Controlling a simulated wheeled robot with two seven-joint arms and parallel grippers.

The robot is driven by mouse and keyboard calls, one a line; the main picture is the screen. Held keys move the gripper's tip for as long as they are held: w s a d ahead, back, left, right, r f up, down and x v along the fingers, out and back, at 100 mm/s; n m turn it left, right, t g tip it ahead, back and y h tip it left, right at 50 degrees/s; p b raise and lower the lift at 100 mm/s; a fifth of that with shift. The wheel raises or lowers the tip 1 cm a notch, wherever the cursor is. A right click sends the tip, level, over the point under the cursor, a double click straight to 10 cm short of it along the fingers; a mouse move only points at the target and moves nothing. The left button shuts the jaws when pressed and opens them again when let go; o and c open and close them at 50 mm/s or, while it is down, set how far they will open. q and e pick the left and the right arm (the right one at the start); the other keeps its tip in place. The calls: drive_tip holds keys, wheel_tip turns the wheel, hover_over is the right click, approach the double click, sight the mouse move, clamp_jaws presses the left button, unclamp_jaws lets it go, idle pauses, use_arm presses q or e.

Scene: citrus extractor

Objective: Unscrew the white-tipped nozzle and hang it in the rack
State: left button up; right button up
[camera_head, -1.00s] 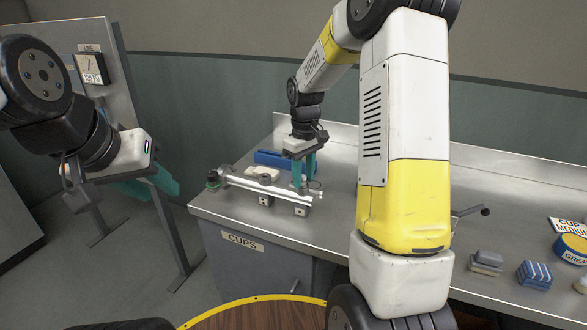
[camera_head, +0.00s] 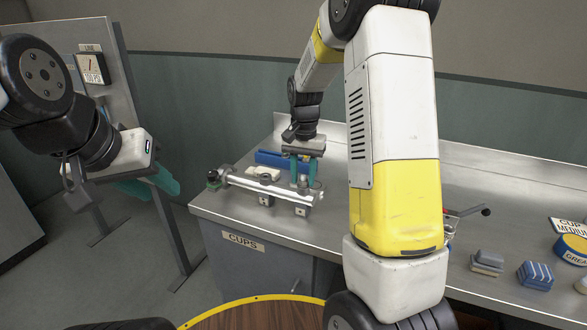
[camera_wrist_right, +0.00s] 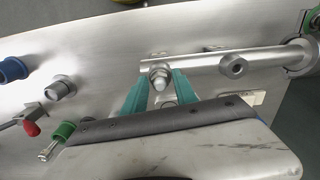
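A silver pipe (camera_head: 265,187) with upright fittings lies along the counter; it also shows in the right wrist view (camera_wrist_right: 205,62). The white-tipped nozzle (camera_wrist_right: 160,77) stands near the pipe's end in the right wrist view. My right gripper (camera_head: 303,182) points down at that end. Its two teal fingertips (camera_wrist_right: 160,82) flank the nozzle closely; I cannot tell whether they press on it. My left gripper (camera_head: 148,187) is off to the left, away from the counter, its teal fingers apart and empty. I cannot make out the rack; my right arm hides part of the counter.
A blue block (camera_head: 272,159) and a pale block (camera_head: 262,173) lie behind the pipe. A black-knobbed lever (camera_head: 486,211) sticks out beyond my right arm. Sponges (camera_head: 535,275) and a grease tin (camera_head: 573,248) lie at the right.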

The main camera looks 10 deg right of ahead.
drive_tip(key=shift+c, duration=0.4)
clamp_jaws()
drive_tip(key=n, duration=0.5)
drive_tip(key=shift+d, duration=0.1)
drive_tip(key=n, duration=0.7)
drive_tip(key=shift+o, duration=0.4)
unclamp_jaws()
